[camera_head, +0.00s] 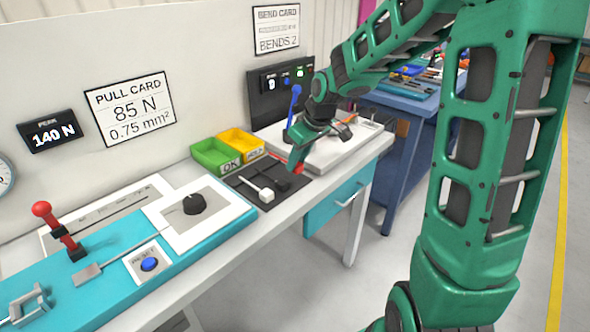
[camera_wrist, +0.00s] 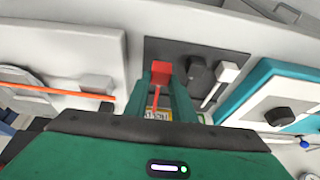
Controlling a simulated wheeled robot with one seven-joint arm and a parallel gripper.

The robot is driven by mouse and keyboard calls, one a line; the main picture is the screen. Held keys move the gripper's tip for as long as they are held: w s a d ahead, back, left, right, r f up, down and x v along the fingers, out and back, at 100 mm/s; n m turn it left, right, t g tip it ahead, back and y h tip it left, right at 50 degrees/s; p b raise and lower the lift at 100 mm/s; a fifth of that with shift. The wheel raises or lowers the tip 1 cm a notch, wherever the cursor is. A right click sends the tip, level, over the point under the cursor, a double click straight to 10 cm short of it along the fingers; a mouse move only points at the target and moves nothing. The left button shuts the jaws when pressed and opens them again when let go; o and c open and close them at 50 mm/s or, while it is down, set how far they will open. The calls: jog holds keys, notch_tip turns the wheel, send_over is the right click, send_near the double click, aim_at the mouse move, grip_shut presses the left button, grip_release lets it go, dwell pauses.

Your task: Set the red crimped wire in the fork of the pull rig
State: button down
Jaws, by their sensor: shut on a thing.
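My gripper (camera_head: 300,158) is shut on the red crimped wire (camera_head: 298,168) above the right end of a dark mat (camera_head: 258,197). In the wrist view, its block-shaped red end (camera_wrist: 161,70) shows between the fingers (camera_wrist: 160,88), with a thin red wire running back toward the palm. The pull rig (camera_head: 115,287) is a teal base on the left of the bench, away from my gripper. A grey U-shaped bracket (camera_head: 28,306), which looks like the fork, stands at its near left end. The gripper hides part of the red wire in the head view.
A white-ended wire (camera_head: 265,194) and a dark-ended wire (camera_head: 282,184) lie on the mat. Green (camera_head: 215,157) and yellow (camera_head: 242,143) bins stand behind it. The rig carries a red lever (camera_head: 56,232), black knob (camera_head: 194,204) and blue button (camera_head: 149,264). A white board (camera_head: 345,153) lies right.

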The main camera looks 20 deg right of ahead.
notch_tip(320, 180, up, 12)
dwell(0.8)
jog(key=shift+s, duration=0.1)
dwell(0.3)
